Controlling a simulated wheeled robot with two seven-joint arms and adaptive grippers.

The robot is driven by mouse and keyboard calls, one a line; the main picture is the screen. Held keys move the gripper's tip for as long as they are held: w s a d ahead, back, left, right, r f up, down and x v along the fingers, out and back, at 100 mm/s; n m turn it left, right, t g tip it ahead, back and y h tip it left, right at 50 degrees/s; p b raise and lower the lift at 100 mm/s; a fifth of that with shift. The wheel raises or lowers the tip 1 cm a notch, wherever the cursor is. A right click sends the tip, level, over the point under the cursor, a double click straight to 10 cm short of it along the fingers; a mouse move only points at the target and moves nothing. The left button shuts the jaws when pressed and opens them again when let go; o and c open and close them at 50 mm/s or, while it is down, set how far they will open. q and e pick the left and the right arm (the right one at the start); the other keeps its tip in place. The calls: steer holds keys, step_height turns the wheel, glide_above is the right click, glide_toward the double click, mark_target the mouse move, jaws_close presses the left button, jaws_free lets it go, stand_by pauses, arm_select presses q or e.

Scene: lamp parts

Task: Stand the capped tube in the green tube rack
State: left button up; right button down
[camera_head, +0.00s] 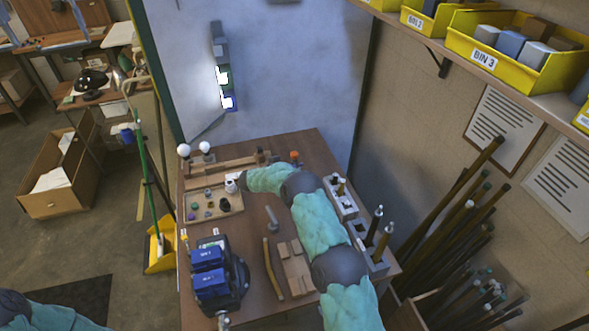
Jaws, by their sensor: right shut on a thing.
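My right arm reaches from the bottom edge across the table to its far left part. Its gripper (233,184) is small in this view, over the right rear edge of a shallow wooden tray. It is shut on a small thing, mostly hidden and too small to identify. A small orange cap-like top (294,157) shows behind my right arm; what is below it is hidden. I cannot make out a green tube rack or clearly identify the capped tube. Of my left arm only a sleeved part shows at the bottom left; its gripper is out of view.
The wooden tray (222,212) holds several small parts. Two white bulbs (184,150) stand behind it. A dark machine with blue bins (210,279) fills the front left. Grey blocks (369,238) with upright rods line the right side. A wooden block (292,268) lies in front.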

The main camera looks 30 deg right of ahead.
steer(key=shift+f+b, duration=0.3)
steer(key=shift+f, duration=0.2)
stand_by(0.7)
steer(key=c, duration=0.8)
jaws_free()
